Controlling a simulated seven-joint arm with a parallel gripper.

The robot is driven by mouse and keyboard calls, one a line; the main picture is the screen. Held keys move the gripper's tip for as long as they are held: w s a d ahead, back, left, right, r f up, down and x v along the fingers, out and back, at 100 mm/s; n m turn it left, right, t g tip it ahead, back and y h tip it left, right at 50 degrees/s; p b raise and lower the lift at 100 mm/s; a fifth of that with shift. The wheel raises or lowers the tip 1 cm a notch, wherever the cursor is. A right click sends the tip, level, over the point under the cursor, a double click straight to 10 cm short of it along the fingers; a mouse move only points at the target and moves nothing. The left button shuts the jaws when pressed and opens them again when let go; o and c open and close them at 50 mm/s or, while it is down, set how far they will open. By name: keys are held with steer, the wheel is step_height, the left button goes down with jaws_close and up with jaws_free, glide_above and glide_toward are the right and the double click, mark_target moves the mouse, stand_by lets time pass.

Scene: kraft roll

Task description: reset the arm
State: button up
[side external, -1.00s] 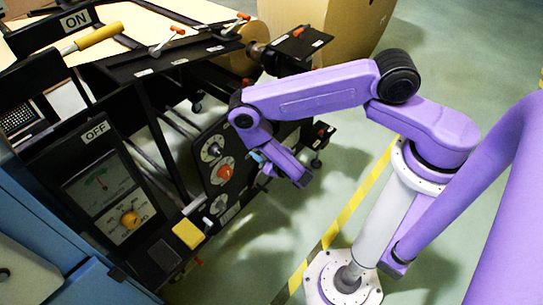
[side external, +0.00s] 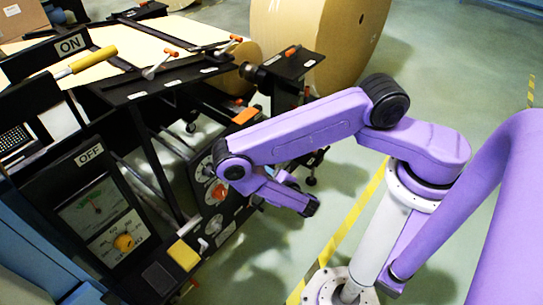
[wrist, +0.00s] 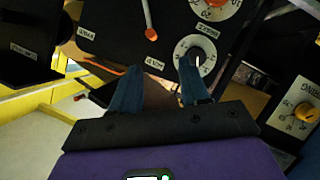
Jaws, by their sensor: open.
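My purple arm reaches from its white column toward the black machine. My gripper (side external: 298,199) is near the front of the control panel (side external: 207,183), and its fingertips cannot be made out clearly in the side view. In the wrist view, my gripper (wrist: 157,72) shows two blue fingers spread apart with nothing between them. A black panel with a white dial (wrist: 192,47) and an orange-tipped lever (wrist: 150,33) lies beyond the fingers. I cannot tell whether the fingers touch the panel.
A large kraft roll (side external: 315,45) stands behind the machine. A yellow-handled lever (side external: 85,62) is by the ON sign (side external: 70,44). A gauge panel with a yellow knob (side external: 124,242) is at lower left.

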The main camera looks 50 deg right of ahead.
steer(key=w+a+r+m+g+y, duration=0.1)
steer(key=a+r+g+y, duration=0.15)
steer(key=a, duration=0.35)
steer(key=a+r+g+y, duration=0.1)
steer(key=a+r+g, duration=0.15)
steer(key=a, duration=0.25)
steer(key=s+a+r+n+g+y, duration=0.35)
steer(key=s+r+g, duration=0.25)
steer(key=s+r, duration=0.6)
steer(key=s+d+r+n+g+h, duration=0.1)
steer(key=s+d+r+n, duration=0.1)
steer(key=s+d+r, duration=0.3)
steer(key=s+d+r+n+g+h, duration=0.1)
steer(key=s+d+r, duration=0.4)
steer(key=d+r, duration=0.5)
steer(key=d+n+h, duration=0.1)
steer(key=n, duration=0.1)
steer(key=shift+s+r+n, duration=0.15)
steer(key=shift+s+n, duration=0.2)
steer(key=shift+s, duration=0.05)
